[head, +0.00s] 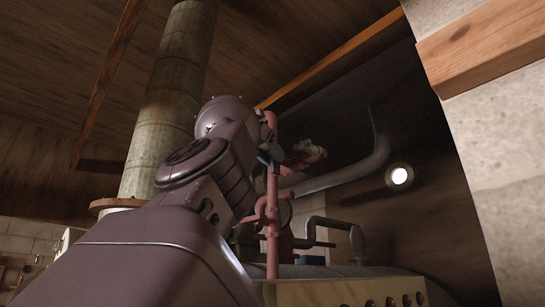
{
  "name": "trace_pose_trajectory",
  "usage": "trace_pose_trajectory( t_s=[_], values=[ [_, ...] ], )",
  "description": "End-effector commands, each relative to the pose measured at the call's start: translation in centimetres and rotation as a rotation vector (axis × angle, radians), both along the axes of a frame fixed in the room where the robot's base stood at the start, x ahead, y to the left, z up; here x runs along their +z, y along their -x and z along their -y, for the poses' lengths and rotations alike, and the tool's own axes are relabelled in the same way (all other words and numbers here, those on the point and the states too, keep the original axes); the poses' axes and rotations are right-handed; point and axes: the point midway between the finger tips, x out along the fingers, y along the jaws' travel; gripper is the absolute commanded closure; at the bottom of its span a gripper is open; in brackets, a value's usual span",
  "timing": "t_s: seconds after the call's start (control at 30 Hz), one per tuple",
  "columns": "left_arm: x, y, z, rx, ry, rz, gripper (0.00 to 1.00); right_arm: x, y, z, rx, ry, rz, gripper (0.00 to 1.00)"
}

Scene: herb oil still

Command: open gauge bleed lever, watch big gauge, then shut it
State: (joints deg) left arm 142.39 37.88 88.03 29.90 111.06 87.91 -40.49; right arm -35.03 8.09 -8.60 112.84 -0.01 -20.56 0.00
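My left arm rises from the bottom left and fills the middle of the head view. My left gripper (270,155) is a small dark shape at the arm's far end, close to a reddish upright pipe (272,235). The arm's wrist hides most of it, so its fingers and any contact are unclear. A reddish fitting (306,154) is just right of it; I cannot tell whether this is the bleed lever. A pale round-edged thing (68,241) at the left, partly behind my arm, may be a gauge; no dial is readable. My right gripper is out of view.
A thick rusty flue (170,100) rises behind my arm. Grey bent pipes (350,170) run at the right. A pale panel with several round holes (345,293) is at the bottom. A round lamp (399,175) glows on the dark wall. A wooden beam (490,45) juts at upper right.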

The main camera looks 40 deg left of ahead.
Motion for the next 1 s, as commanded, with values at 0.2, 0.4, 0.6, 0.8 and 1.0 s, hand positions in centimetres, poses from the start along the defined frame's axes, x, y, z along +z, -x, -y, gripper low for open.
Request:
trace_pose_trajectory(
  t_s=[0.2,0.4,0.6,0.8,1.0],
  values=[
    [-0.1,0.0,0.0,-0.001,0.003,-0.001,0.60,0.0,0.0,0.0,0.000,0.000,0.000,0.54],
    [0.1,0.3,0.0,-0.001,0.003,-0.001,0.60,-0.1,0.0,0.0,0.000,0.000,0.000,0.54],
    [1.0,2.6,-0.2,0.000,0.003,0.001,0.60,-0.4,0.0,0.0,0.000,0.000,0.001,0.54],
    [2.4,6.0,-0.4,-0.001,0.003,0.001,0.60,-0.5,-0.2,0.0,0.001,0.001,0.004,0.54],
    [3.6,8.7,-0.6,-0.001,0.003,0.000,0.60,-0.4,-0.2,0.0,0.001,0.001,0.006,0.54]
  ],
)
